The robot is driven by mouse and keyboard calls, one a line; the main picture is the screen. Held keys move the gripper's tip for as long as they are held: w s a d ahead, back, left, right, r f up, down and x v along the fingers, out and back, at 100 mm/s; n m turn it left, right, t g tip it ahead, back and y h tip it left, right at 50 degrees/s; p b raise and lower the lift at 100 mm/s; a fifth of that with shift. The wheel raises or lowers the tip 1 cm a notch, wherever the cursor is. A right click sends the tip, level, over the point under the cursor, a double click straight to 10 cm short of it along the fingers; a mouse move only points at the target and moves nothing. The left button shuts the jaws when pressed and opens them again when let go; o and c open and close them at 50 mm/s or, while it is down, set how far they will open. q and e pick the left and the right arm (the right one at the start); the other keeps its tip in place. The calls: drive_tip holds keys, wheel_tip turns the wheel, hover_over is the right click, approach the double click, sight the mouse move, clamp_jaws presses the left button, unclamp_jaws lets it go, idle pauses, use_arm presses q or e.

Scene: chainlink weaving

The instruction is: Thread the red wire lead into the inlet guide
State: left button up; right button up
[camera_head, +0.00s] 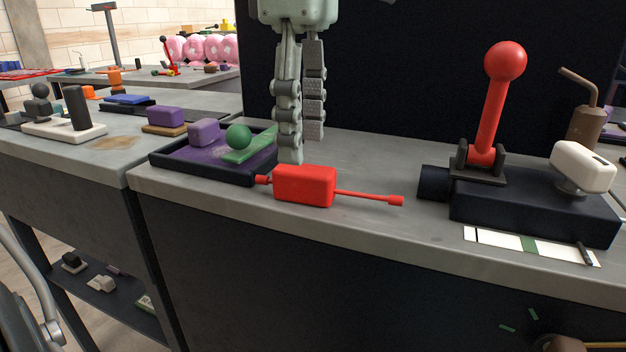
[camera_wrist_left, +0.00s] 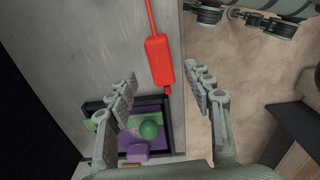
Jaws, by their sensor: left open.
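The red wire lead (camera_head: 305,185) is a red block with a thin rod ending in a small tip on its right. It lies near the front edge of the grey bench, and it also shows in the left wrist view (camera_wrist_left: 158,60). My left gripper (camera_head: 302,148) is open and empty, pointing down just above and behind the block. In the left wrist view the block lies beyond and between the fingertips (camera_wrist_left: 163,80).
A dark tray (camera_head: 205,174) with a purple block, a green ball and a green piece stands left of the lead. The black machine (camera_head: 535,205) carries a red ball-topped lever (camera_head: 490,110) and a white part (camera_head: 583,167). Bench between lead and machine is clear.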

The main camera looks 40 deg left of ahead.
sight(308, 168)
use_arm(q)
drive_tip(key=f, duration=0.4)
drive_tip(key=shift+d, duration=0.3)
drive_tip(key=shift+f, duration=0.55)
drive_tip(key=shift+c, duration=0.5)
clamp_jaws()
